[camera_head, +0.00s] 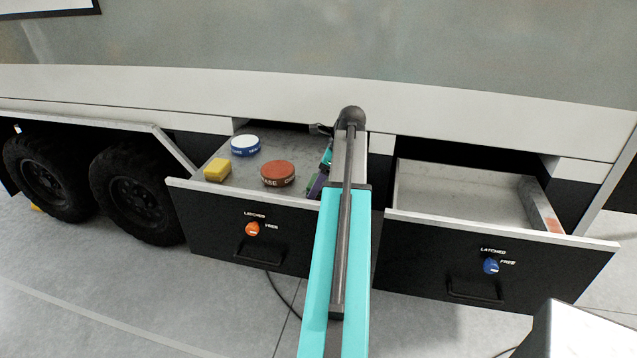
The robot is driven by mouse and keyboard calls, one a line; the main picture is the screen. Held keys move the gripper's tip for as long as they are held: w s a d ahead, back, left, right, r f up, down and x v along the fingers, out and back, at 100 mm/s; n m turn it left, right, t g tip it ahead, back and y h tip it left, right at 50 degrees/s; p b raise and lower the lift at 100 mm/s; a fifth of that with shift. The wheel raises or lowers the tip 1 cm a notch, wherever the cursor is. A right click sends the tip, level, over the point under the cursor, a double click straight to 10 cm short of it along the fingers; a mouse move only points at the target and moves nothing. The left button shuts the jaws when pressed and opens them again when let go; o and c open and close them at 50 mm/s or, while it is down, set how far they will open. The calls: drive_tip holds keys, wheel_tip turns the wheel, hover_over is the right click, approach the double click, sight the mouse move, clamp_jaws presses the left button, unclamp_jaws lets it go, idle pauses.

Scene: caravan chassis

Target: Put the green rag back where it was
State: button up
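No green rag can be clearly made out. A small patch of green and purple (317,186) shows beside my arm at the right side of the open left drawer (205,195); I cannot tell whether it is cloth or part of my gripper. My arm reaches over the front of this drawer, and its end bends down inside. My arm largely hides the gripper, so its fingers and anything between them cannot be made out. The open right drawer (425,222) shows a mostly bare floor.
The left drawer holds a blue tin with a white lid (245,145), a yellow block (217,170) and a red-brown tin (277,174). An orange knob (252,229) and a blue knob (491,266) are on the drawer fronts. Wheels (138,195) stand at left.

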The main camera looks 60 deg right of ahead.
drive_tip(key=shift+f, duration=0.1)
drive_tip(key=o, duration=1)
drive_tip(key=shift+r, duration=0.2)
drive_tip(key=shift+b+v, duration=1.55)
drive_tip(key=shift+v, duration=4.45)
